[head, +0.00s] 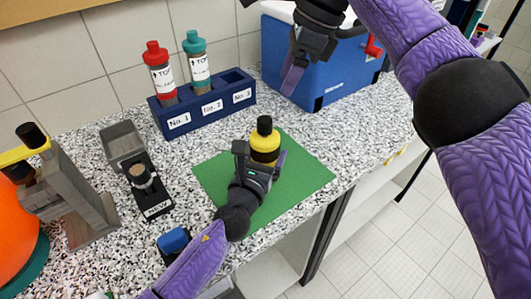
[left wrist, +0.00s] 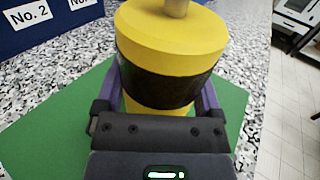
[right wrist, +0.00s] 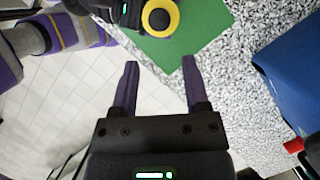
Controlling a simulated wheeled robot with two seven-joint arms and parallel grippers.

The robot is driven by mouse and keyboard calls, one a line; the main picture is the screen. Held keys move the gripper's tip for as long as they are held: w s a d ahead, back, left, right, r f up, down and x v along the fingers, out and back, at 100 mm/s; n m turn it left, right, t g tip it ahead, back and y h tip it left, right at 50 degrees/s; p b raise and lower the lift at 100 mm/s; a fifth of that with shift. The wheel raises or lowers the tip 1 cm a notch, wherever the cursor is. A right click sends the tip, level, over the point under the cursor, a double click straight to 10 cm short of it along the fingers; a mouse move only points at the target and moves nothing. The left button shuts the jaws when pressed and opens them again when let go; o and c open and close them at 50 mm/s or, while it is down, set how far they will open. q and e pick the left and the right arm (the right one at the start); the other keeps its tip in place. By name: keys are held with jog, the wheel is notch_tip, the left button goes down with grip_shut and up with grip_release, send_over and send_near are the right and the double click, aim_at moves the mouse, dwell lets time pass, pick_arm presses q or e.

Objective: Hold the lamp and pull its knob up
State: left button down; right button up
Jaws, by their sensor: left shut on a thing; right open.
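The lamp (head: 266,143) is a yellow cylinder with a black band, upright on the green mat (head: 307,178). Its black knob (head: 264,124) is on top; in the right wrist view the knob (right wrist: 159,19) shows from above inside a yellow ring. In the left wrist view the lamp (left wrist: 172,40) fills the middle, and only the knob's grey stem shows at the top edge. My left gripper (left wrist: 160,90) is shut on the lamp's sides, one finger on each side. My right gripper (head: 293,80) is open and empty, above and to the right of the lamp, apart from the knob (right wrist: 159,63).
A blue rack (head: 205,115) with a red bottle (head: 158,68) and a teal bottle (head: 197,62) stands behind. A blue cooler box (head: 330,75) stands at the back right. A grey device (head: 125,146) and an orange object (head: 15,240) are at the left. The counter's front edge is close to the mat.

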aim_at(265, 119)
jog(key=shift+o, duration=1.3)
jog(key=shift+d+f+y, duration=0.2)
jog(key=shift+f+y, duration=0.15)
jog(key=shift+y, duration=0.15)
jog(key=s+d+m+t+y, duration=0.1)
jog(key=d+m+y, duration=0.1)
jog(key=d+y, duration=0.2)
jog(key=x, duration=1.2)
jog(key=shift+f, duration=0.15)
jog(key=shift+d, duration=0.1)
jog(key=shift+w, duration=0.1)
grip_shut()
jog(key=shift+t, duration=0.3)
